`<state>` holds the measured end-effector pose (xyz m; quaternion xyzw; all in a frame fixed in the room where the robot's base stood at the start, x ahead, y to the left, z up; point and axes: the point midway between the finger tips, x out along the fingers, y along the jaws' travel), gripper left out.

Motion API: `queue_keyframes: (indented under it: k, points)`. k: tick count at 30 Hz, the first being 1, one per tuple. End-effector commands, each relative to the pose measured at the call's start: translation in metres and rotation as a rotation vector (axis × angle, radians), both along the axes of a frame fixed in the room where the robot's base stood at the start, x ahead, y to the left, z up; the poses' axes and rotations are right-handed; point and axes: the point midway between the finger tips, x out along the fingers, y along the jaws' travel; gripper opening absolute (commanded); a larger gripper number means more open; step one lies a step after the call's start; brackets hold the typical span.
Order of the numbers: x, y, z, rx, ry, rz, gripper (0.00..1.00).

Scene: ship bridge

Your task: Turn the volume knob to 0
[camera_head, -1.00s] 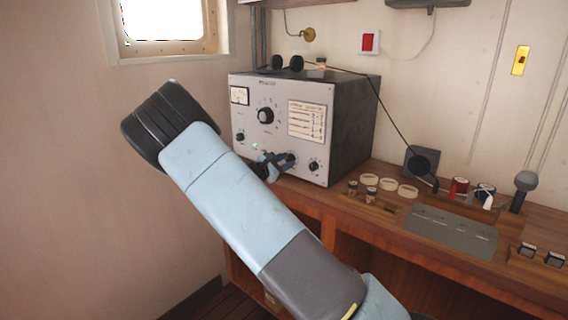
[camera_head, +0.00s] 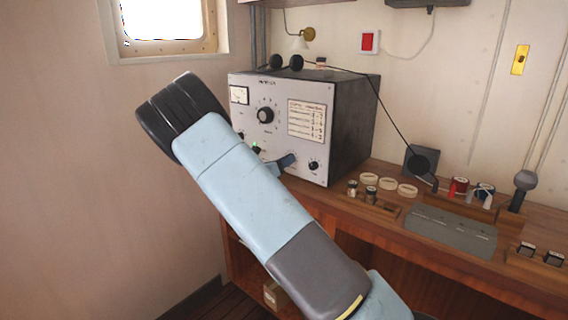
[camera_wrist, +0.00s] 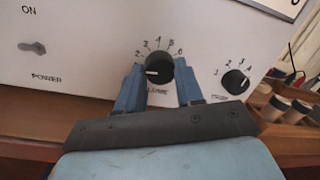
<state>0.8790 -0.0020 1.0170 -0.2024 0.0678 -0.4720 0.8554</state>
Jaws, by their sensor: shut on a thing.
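The black volume knob (camera_wrist: 158,72) sits on the radio's white front panel, in the middle of the wrist view. Its white pointer line points left, below the 2. The numbers 2 to 6 show in an arc over it; any lower marks are hidden behind my left finger, and the label is partly covered. My gripper (camera_wrist: 160,70) has one blue finger on each side of the knob and is shut on it. In the head view, the radio (camera_head: 308,90) stands on the desk, and my arm covers part of its lower panel and most of my gripper.
A smaller knob (camera_wrist: 236,82) is right of my gripper, and the power switch (camera_wrist: 33,47) is to the left. The wooden desk (camera_head: 390,225) holds jars, round lids and a grey panel (camera_head: 450,232). A black cable (camera_head: 397,130) hangs right of the radio.

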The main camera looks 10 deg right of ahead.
Motion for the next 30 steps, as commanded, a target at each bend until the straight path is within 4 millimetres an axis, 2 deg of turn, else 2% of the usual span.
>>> queue_keyframes:
  k: [15, 30]
  points:
    - [-0.0022, -0.0022, -0.0030, -0.267, 0.376, -0.002, 0.06]
    - [-0.0027, -0.0025, -0.0031, -0.395, 0.554, -0.002, 0.06]
